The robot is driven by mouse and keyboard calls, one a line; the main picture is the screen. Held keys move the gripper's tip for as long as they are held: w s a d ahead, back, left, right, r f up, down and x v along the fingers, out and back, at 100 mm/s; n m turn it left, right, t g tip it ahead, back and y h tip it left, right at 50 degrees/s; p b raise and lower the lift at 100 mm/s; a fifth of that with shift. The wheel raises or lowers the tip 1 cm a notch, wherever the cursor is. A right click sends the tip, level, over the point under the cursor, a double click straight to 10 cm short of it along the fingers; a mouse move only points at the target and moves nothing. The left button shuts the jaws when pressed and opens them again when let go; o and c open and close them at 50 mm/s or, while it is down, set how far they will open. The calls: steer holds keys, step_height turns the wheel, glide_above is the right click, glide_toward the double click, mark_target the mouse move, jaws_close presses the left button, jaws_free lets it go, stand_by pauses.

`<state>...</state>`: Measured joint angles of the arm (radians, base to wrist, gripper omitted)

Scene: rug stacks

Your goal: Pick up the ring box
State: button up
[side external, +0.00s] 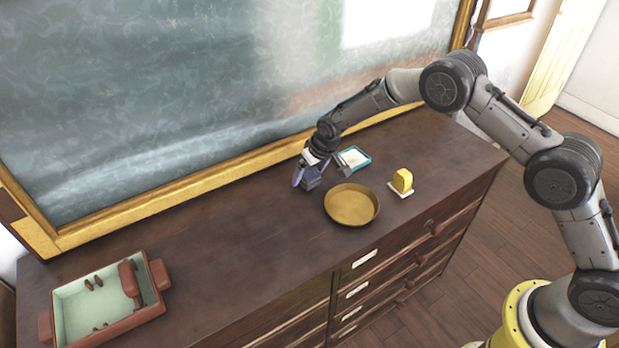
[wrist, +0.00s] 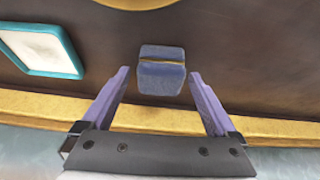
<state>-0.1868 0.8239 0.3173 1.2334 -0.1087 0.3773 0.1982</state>
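The ring box (wrist: 161,76) is a small blue box with a thin gold line across it, on the brown dresser top. In the wrist view it lies just ahead of my gripper (wrist: 163,78), centred between the two purple fingers. The fingers are spread apart, with visible gaps on both sides of the box. In the side external view my gripper (side external: 305,178) is low over the dresser near the chalkboard frame, and the dark blue ring box (side external: 312,178) shows beside its purple finger, partly hidden. I cannot tell the exact height of the fingertips.
A teal-rimmed tray (side external: 353,158) lies close to my gripper. A round golden pan (side external: 351,204) and a yellow item on a white base (side external: 403,181) stand to the right. A green-lined tray (side external: 70,315) is at the far left. The dresser's (side external: 215,250) middle is clear.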

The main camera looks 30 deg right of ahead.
steer(key=c, duration=1.2)
steer(key=shift+c, duration=0.5)
steer(key=shift+r, duration=0.15)
